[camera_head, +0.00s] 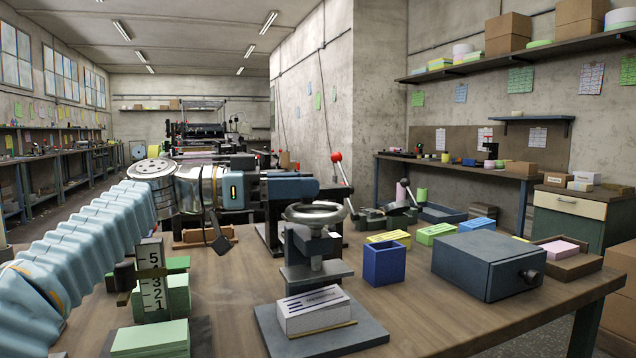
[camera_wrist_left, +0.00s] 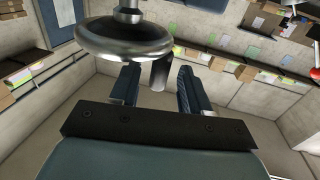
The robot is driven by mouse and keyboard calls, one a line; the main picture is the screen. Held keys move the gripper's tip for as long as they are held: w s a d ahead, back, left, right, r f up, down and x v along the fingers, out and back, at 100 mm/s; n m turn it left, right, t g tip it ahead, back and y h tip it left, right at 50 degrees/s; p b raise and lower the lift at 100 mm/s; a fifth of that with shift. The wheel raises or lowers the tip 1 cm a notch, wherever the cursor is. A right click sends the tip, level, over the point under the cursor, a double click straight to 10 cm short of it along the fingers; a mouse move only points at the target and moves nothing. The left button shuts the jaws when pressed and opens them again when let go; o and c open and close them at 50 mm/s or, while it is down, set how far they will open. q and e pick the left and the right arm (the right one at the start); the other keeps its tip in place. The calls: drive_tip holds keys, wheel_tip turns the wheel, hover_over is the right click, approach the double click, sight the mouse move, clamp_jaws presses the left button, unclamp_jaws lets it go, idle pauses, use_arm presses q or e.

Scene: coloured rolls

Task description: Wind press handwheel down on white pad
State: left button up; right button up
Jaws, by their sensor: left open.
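The press (camera_head: 312,262) stands on a grey base plate (camera_head: 362,333) on the wooden table, with a shiny metal handwheel (camera_head: 315,213) on top. The white pad (camera_head: 318,318), with dark print on its upper face, lies on the base under the press head; a gap shows between them. My left gripper (camera_head: 325,190) is just behind and above the handwheel in the head view, open. In the left wrist view the handwheel (camera_wrist_left: 118,40) fills the top left, and its short handle (camera_wrist_left: 161,73) shows between the open fingers (camera_wrist_left: 158,88). Whether they touch it I cannot tell. My right gripper is out of view.
A blue square cup (camera_head: 384,264) and a dark grey box (camera_head: 488,265) stand right of the press. Green pads and an upright number scale (camera_head: 153,282) stand left. Table is clear between the scale and the press.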

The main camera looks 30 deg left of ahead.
use_arm(q)
drive_tip(key=shift+x, duration=1.7)
clamp_jaws()
drive_tip(key=m+g+p, duration=0.1)
drive_tip(key=m+g+h+p, duration=0.1)
drive_tip(key=shift+w+d+r+g+h, duration=0.15)
drive_tip(key=shift+w+d+g+h, duration=0.05)
drive_tip(key=shift+d+g+h, duration=0.1)
drive_tip(key=m+g+p, duration=0.1)
drive_tip(key=m+g+h+p, duration=0.1)
drive_tip(key=g+p, duration=0.1)
drive_tip(key=shift+d+r+h, duration=0.1)
drive_tip(key=shift+d+h, duration=0.2)
drive_tip(key=shift+d, duration=0.05)
drive_tip(key=m+g, duration=0.1)
drive_tip(key=g+p, duration=0.1)
drive_tip(key=shift+d+m+g, duration=0.25)
drive_tip(key=shift+m+g, duration=0.05)
drive_tip(key=shift+m, duration=0.1)
drive_tip(key=shift+s+d+m+g+h+p, duration=0.1)
drive_tip(key=shift+d+m+g+h+p, duration=0.1)
drive_tip(key=shift+m+g, duration=0.4)
drive_tip(key=shift+s+d+m+g+h+p, duration=0.15)
drive_tip(key=shift+m+g, duration=0.25)
drive_tip(key=shift+g, duration=0.4)
